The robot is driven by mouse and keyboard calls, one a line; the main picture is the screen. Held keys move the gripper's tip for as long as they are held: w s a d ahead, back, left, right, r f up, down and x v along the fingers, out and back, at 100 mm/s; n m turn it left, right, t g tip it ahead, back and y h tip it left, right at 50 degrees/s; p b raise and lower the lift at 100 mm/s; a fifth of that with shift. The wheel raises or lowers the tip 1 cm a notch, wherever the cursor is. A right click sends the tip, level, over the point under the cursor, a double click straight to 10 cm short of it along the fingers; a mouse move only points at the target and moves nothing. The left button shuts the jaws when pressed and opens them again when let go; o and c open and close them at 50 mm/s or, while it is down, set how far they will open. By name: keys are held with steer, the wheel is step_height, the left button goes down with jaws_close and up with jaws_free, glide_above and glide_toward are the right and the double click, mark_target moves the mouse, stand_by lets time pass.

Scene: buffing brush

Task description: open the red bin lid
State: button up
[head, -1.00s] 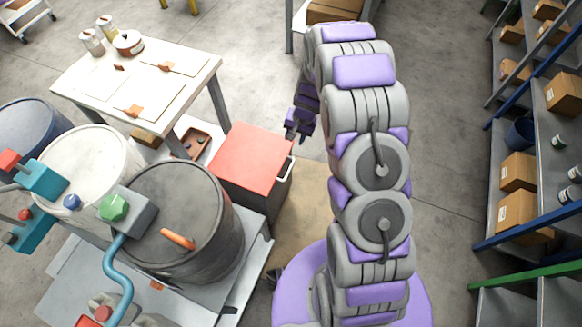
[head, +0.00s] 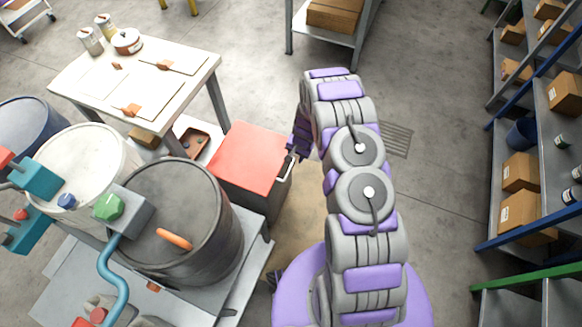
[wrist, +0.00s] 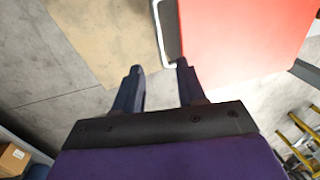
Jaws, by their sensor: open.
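The red bin lid (head: 248,157) is shut flat on the dark bin (head: 228,192), left of my arm in the head view. A pale handle (head: 287,167) stands out on the lid's right edge. My gripper (head: 299,154) is at that edge, close to the handle, partly hidden by my arm. In the wrist view, my gripper (wrist: 160,72) is open with nothing seen between its fingers. The red lid (wrist: 240,40) fills the upper right there, and the handle (wrist: 166,35) lies just ahead of the right finger. I cannot tell whether they touch.
A dark drum (head: 180,205) stands close left of the bin. A white table (head: 95,85) is behind it, at upper left. Shelves with boxes (head: 520,172) line the right side. The floor (head: 430,190) between my arm and the shelves is clear.

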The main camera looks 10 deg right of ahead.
mark_target(290, 168)
steer(key=f, duration=0.3)
steer(key=a+f+b, duration=0.1)
steer(key=f, duration=0.2)
steer(key=w+f+b, duration=0.1)
steer(key=f, duration=0.3)
steer(key=shift+w+a, duration=0.1)
steer(key=shift+a, duration=0.15)
steer(key=shift+c, duration=0.4)
jaws_close()
